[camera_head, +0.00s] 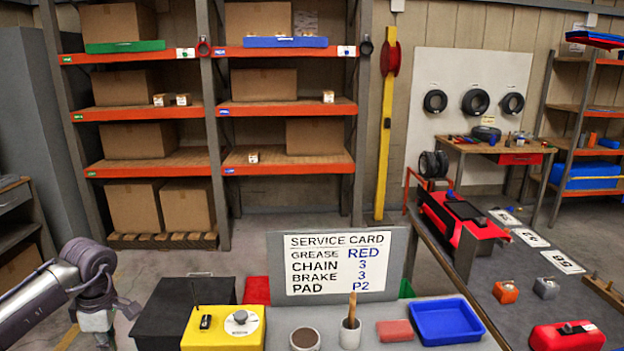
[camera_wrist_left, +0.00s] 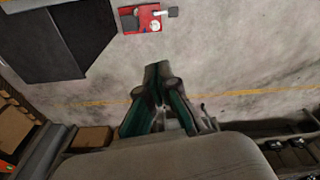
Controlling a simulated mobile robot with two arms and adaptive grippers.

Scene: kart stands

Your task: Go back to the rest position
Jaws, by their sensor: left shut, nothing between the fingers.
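My left arm comes in at the lower left of the head view, and its wrist hangs down at the frame's bottom edge, left of the black box (camera_head: 185,308). The fingers are cut off there. In the left wrist view my left gripper (camera_wrist_left: 158,72) is shut and empty, with its fingertips together above bare grey floor. It touches nothing that I can see. My right gripper is in neither view.
A yellow box (camera_head: 222,335) stands beside the black box. The grey bench (camera_head: 377,345) holds a service card (camera_head: 336,266), a cup (camera_head: 305,339) and a blue tray (camera_head: 447,322). Orange shelving (camera_head: 288,106) stands behind. Floor near the left gripper is mostly clear.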

